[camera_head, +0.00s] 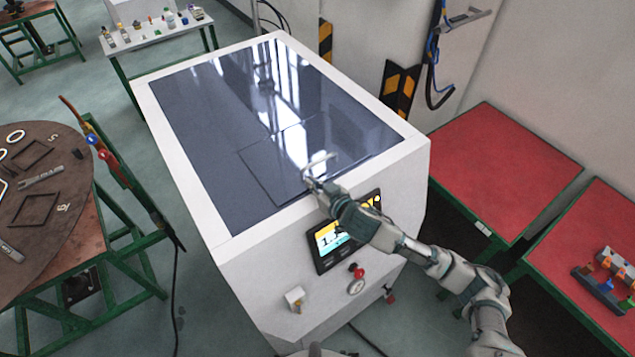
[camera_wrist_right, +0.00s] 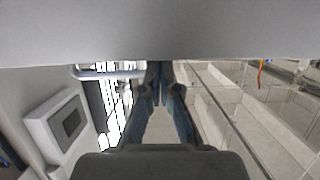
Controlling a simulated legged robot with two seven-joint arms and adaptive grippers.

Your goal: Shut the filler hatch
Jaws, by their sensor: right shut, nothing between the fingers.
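The filler hatch (camera_head: 262,172) is a dark glossy rectangular panel in the front part of the generator's dark top. In the head view it lies flat and looks level with the surface around it; any small gap is too fine to tell. A pale curved piece (camera_head: 319,160), like a handle, shows over the hatch just beyond my right gripper. My right gripper (camera_head: 312,184) is over the front edge of the top, beside the hatch's front side, shut and empty. The right wrist view shows its fingers (camera_wrist_right: 161,75) together. Whether they touch the generator is unclear. My left gripper is out of view.
The white generator body (camera_head: 275,262) carries a control screen (camera_head: 335,238) and a red button (camera_head: 358,272) on its front. Red-topped tables (camera_head: 505,165) stand right, a round brown table (camera_head: 75,190) left. A white table with small items (camera_head: 155,35) stands behind.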

